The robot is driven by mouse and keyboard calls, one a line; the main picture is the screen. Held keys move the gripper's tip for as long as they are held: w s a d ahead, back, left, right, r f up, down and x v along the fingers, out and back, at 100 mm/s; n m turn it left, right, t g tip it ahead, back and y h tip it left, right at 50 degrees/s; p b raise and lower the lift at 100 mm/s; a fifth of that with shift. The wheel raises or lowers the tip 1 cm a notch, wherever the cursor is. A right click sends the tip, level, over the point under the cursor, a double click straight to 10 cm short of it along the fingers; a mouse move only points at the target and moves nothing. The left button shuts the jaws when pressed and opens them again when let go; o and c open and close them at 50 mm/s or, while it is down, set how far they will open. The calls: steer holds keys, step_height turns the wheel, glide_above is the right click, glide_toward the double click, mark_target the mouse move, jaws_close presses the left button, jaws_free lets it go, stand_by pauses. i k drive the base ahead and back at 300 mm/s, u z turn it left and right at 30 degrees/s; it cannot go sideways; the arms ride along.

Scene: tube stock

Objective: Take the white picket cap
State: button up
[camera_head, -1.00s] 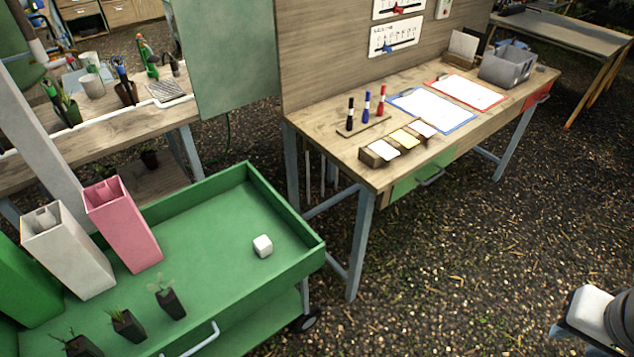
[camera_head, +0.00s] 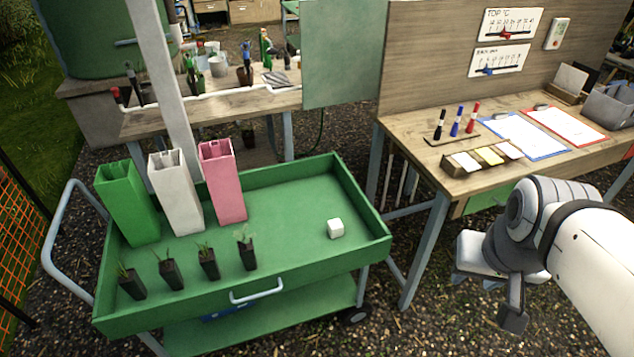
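The white picket cap (camera_head: 335,228) is a small white block. It lies on the right part of the green cart's tray (camera_head: 285,207), apart from the tray walls. My gripper (camera_head: 487,300) is at the lower right, to the right of the cart and in front of the wooden bench. It is well apart from the cap. The fingers are partly hidden by the wrist and the view angle, so I cannot tell how far they are apart. Nothing visible is held.
Green (camera_head: 130,205), white (camera_head: 176,195) and pink (camera_head: 222,185) tall hollow posts stand at the tray's left and back. Several seedling pots (camera_head: 208,263) stand along its front. The wooden bench (camera_head: 425,125) holds markers, cards and clipboards. The tray around the cap is clear.

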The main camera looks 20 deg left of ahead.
mark_target(335, 227)
steer(key=u, duration=1.05)
steer(key=i, duration=0.95)
